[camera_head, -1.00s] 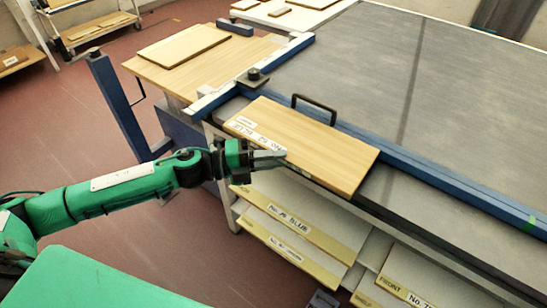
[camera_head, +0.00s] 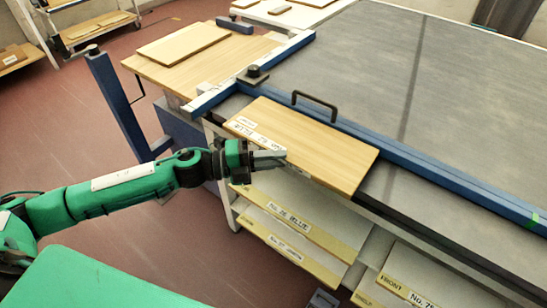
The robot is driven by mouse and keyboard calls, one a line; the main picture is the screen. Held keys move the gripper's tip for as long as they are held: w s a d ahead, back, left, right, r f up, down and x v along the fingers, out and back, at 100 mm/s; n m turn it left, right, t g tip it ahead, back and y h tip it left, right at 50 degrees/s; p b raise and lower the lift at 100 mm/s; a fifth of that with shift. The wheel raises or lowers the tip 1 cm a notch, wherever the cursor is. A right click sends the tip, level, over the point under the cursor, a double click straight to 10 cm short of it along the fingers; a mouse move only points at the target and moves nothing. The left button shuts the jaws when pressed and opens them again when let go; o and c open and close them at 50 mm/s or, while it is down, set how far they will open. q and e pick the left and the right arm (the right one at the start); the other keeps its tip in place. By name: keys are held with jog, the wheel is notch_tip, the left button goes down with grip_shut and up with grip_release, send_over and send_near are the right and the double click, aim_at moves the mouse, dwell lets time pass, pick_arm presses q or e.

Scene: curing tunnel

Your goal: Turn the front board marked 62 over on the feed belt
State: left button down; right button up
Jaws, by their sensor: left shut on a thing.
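The front board (camera_head: 315,145) is a light wood panel lying at the near left edge of the feed belt (camera_head: 440,110). The fingertips partly hide that edge. The board looks flat, with its near edge jutting over the belt's side. My right gripper is not in view.
A blue rail with a black handle (camera_head: 315,101) runs along the board's far side. A blue and grey crossbar (camera_head: 250,78) stands at its left. A wooden table (camera_head: 200,60) with another board lies beyond. Shelves with labelled boards (camera_head: 300,225) sit below the belt.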

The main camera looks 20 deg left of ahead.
pick_arm(q)
jog(key=shift+f, duration=0.3)
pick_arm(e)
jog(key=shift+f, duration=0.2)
pick_arm(q)
jog(key=c, duration=1.3)
grip_release()
jog(key=shift+f, duration=0.1)
jog(key=shift+b+v, duration=1.5)
jog(key=shift+v, duration=5.35)
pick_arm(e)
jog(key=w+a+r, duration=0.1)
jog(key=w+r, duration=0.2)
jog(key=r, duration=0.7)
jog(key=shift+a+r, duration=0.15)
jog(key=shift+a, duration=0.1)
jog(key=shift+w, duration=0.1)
